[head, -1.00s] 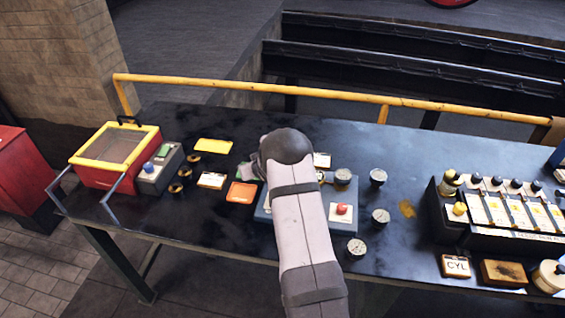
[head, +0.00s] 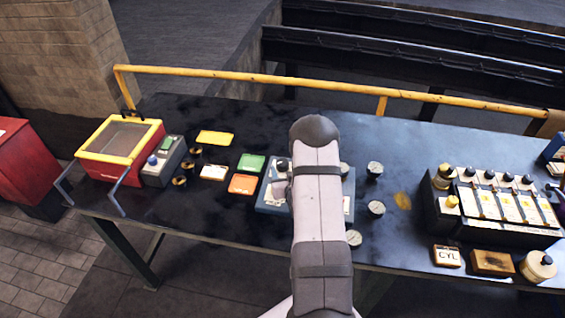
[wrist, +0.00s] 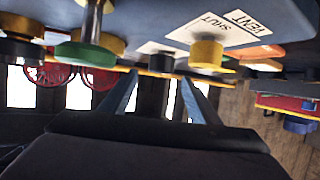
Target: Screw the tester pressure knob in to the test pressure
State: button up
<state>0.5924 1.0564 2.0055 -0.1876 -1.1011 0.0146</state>
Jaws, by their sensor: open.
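The tester's blue-grey base (head: 271,207) sits at mid-bench in the head view. My arm crosses it and hides its middle and right part, including the red knob seen there earlier. A dark-topped grey part (head: 282,165) shows at its left; I cannot tell whether it is tester or gripper. The wrist view looks inverted. There my gripper (wrist: 160,82) is open, with two blue-grey fingers apart and nothing visibly held. A black knob (wrist: 161,63) appears between the fingertips, contact unclear. A yellow knob (wrist: 207,53) is right of it by SHUT and VENT labels. I cannot tell which knob sets pressure.
Several loose gauges (head: 376,208) stand right of the tester. Green (head: 252,163) and orange (head: 243,184) cards lie left of it. A red box with a yellow frame (head: 155,129) is at the left. A dark rack (head: 437,212) fills the right. A yellow rail (head: 250,77) runs behind.

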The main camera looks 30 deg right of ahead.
aim_at(283, 163)
jog(key=shift+p+x, duration=1.25)
jog(key=shift+x, duration=2.15)
jog(key=shift+a+f, duration=0.1)
jog(key=c, duration=1.1)
